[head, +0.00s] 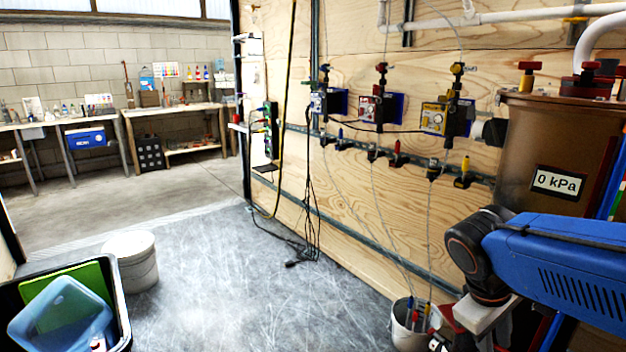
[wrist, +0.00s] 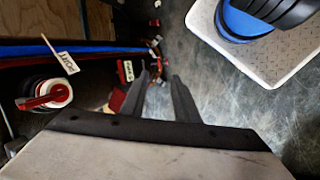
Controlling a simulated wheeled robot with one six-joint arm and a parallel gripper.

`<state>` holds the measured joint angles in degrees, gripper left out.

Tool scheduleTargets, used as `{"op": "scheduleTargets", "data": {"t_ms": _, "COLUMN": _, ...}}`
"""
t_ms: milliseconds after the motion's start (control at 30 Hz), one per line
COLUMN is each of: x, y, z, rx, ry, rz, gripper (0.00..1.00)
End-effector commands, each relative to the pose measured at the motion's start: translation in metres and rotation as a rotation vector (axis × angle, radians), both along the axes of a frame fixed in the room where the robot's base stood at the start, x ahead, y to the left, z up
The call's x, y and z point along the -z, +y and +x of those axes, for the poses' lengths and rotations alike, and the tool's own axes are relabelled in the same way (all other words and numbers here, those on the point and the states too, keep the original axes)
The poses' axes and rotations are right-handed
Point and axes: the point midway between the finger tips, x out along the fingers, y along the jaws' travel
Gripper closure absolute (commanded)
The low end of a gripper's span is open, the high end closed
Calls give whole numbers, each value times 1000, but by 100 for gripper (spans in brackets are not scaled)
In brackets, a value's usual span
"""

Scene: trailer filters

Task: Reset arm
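My arm, blue with black joints, reaches in from the right of the head view, bent downward at its black wrist joint. My gripper (wrist: 160,85) shows in the wrist view as two dark fingers standing apart. Floor and small blurred items show beyond the gap, and I see nothing held. In the head view the fingers are low at the right, beside a white bucket, and cannot be made out clearly.
The white bucket (head: 401,338) holds coloured-handled items below the wall-mounted regulators (head: 435,118). A brown tank (head: 556,140) with a "0 kPa" display (head: 558,183) stands at right. The middle floor is clear.

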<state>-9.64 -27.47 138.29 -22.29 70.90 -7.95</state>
Motion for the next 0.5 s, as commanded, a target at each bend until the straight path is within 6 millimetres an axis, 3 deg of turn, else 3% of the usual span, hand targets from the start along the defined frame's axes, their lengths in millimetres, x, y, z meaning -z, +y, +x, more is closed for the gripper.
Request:
{"op": "scheduleTargets", "data": {"t_ms": 233, "x": 5, "y": 23, "z": -27, "rx": 179, "ry": -216, "rz": 236, "gripper": 72}}
{"op": "scheduleTargets", "data": {"t_ms": 500, "x": 2, "y": 44, "z": -37, "rx": 323, "ry": -392, "rz": 417, "gripper": 72}}
